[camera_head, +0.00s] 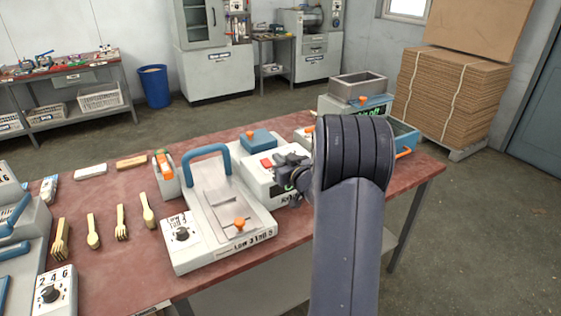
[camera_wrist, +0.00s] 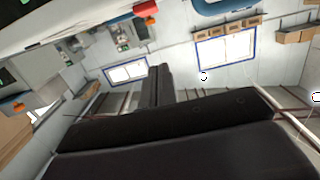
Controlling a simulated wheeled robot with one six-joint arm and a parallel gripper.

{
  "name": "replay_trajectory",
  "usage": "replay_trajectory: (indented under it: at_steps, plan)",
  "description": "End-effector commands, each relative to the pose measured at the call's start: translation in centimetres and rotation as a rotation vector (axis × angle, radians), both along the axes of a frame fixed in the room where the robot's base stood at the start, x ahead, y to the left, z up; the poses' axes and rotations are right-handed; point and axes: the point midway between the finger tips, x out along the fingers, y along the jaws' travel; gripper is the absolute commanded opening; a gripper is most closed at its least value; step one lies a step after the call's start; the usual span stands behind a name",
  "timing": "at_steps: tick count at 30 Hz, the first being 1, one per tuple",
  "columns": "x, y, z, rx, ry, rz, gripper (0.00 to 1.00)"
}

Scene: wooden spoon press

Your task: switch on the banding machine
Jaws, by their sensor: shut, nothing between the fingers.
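A white machine (camera_head: 262,187) with a blue block on top and a red switch (camera_head: 265,163) stands on the red-brown table, behind and right of the spoon press. I take it for the banding machine, but its label is mostly hidden by my arm. My gripper (camera_head: 283,160) is shut and empty, just right of the red switch. I cannot tell whether it touches the machine or which way the switch is set. In the wrist view a red part (camera_wrist: 146,9) on a white body shows at the top edge, with dark parts of my gripper filling the lower middle.
The press (camera_head: 216,220), with a blue handle and a dial, stands left of my arm. Wooden spoons and forks (camera_head: 121,224) lie farther left. A machine with a green display and metal bin (camera_head: 358,88) stands behind my arm. A cardboard stack (camera_head: 450,105) is beyond the table.

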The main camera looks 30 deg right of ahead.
Motion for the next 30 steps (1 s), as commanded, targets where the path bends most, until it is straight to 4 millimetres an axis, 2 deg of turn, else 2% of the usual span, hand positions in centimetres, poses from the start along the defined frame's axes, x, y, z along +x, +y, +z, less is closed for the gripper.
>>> replay_trajectory:
  at_steps: [3, 10, 12, 18, 30]
  plan:
    - [2.7, 0.2, -0.1, 0.000, 0.001, 0.003, 0.00]
    - [7.0, 0.4, -0.5, -0.001, 0.001, 0.002, 0.00]
    - [7.0, 0.3, -2.1, 0.003, 0.005, 0.000, 0.00]
    - [7.3, 0.3, -4.0, 0.001, 0.002, -0.001, 0.00]
    - [7.3, 0.3, -4.5, 0.000, 0.000, 0.000, 0.00]
